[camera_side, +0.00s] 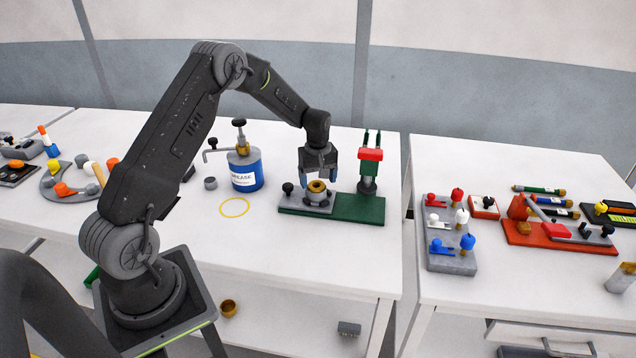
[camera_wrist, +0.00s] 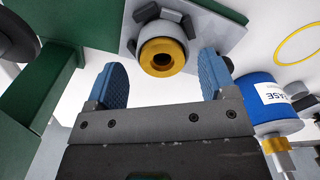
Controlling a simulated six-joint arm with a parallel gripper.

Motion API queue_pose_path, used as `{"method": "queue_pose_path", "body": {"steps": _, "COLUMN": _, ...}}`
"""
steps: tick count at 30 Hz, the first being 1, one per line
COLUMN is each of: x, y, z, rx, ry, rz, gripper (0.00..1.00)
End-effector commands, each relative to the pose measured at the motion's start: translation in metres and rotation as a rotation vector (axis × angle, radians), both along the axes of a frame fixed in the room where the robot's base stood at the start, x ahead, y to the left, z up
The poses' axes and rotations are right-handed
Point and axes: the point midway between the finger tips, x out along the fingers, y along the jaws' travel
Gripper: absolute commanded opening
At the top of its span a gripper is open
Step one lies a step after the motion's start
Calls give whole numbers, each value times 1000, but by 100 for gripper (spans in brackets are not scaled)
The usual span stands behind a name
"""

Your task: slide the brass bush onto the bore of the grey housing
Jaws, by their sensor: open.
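The brass bush (camera_side: 317,187) sits at the top of the grey housing (camera_side: 318,199), its ring facing up. In the wrist view the bush (camera_wrist: 178,50) shows as a brass ring with a dark hole, with the light grey rim of the housing (camera_wrist: 157,28) around its far side. How far down the bush sits cannot be told. My gripper (camera_side: 318,172) is just above the housing, blue fingers pointing down. In the wrist view the fingers (camera_wrist: 163,75) are spread wide, one on each side of the bush, with clear gaps and nothing held.
The housing stands on a grey plate on a green base (camera_side: 358,208). A red-topped press (camera_side: 370,155) rises at its right. A blue grease can (camera_side: 244,171) and a yellow ring mark (camera_side: 234,208) are at the left. The front of the white table (camera_side: 300,250) is clear.

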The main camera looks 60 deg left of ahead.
Motion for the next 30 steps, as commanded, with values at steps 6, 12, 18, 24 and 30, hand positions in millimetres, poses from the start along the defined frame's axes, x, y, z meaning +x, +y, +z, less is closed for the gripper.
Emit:
{"method": "queue_pose_path", "body": {"steps": 6, "x": 2, "y": 1, "z": 52, "rx": 4, "ry": -8, "rz": 0, "gripper": 77}}
{"method": "queue_pose_path", "body": {"steps": 12, "x": 1, "y": 1, "z": 92, "rx": 3, "ry": -8, "rz": 0, "gripper": 77}}
{"method": "queue_pose_path", "body": {"steps": 18, "x": 1, "y": 0, "z": 115, "rx": 3, "ry": -6, "rz": 0, "gripper": 77}}
{"method": "queue_pose_path", "body": {"steps": 24, "x": 1, "y": 0, "z": 121, "rx": 3, "ry": -6, "rz": 0, "gripper": 77}}
{"method": "queue_pose_path", "body": {"steps": 30, "x": 1, "y": 0, "z": 120, "rx": 3, "ry": -6, "rz": 0, "gripper": 77}}
